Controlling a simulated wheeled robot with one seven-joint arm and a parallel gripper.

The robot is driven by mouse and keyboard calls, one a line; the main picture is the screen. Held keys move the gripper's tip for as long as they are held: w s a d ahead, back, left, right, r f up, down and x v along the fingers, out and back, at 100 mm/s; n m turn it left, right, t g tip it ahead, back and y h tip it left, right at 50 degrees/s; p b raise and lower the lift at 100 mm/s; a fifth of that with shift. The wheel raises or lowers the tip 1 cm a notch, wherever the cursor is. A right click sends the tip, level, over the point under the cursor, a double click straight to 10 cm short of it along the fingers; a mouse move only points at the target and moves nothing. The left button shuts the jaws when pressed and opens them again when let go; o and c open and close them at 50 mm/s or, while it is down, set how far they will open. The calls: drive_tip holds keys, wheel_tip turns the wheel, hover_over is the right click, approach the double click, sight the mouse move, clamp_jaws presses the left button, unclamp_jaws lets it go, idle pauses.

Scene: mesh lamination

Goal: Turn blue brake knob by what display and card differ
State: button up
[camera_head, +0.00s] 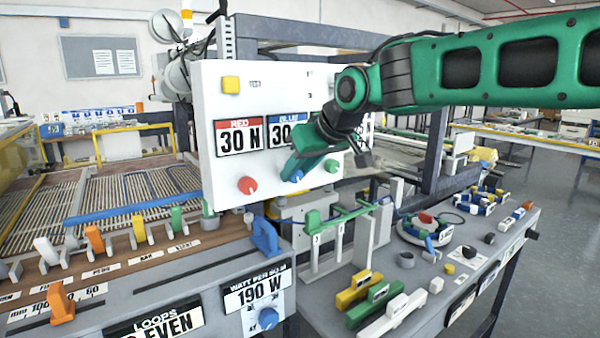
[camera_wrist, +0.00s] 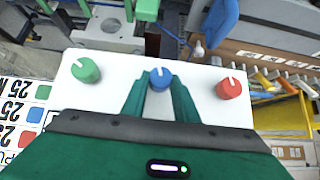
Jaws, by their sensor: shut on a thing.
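The white brake panel (camera_head: 225,110) stands upright in the head view. Its red display (camera_head: 239,136) reads 30 N; the blue display (camera_head: 284,132) shows 30, partly hidden by my arm. My gripper (camera_head: 298,170) is shut on the blue knob (camera_wrist: 160,78), with one green finger on each side in the wrist view. The blue knob's white mark points roughly up there. The red knob (camera_wrist: 229,88) and green knob (camera_wrist: 86,70) sit to either side, apart from the fingers.
A blue watt knob (camera_head: 268,318) and its 190 W display (camera_head: 258,290) are below the panel. A green-barred fixture (camera_head: 340,222) stands close under the panel's right side. Coloured blocks (camera_head: 375,300) lie on the grey bench at right. Open floor shows at far right.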

drive_tip(key=shift+s+n+t+h, duration=0.1)
drive_tip(key=shift+n+t+h, duration=0.7)
drive_tip(key=shift+h, duration=0.5)
drive_tip(key=o, duration=1.1)
drive_tip(key=shift+f, duration=0.1)
drive_tip(key=shift+c, duration=0.2)
drive_tip(key=shift+a, duration=0.1)
drive_tip(key=v, duration=1)
drive_tip(key=shift+s, duration=0.3)
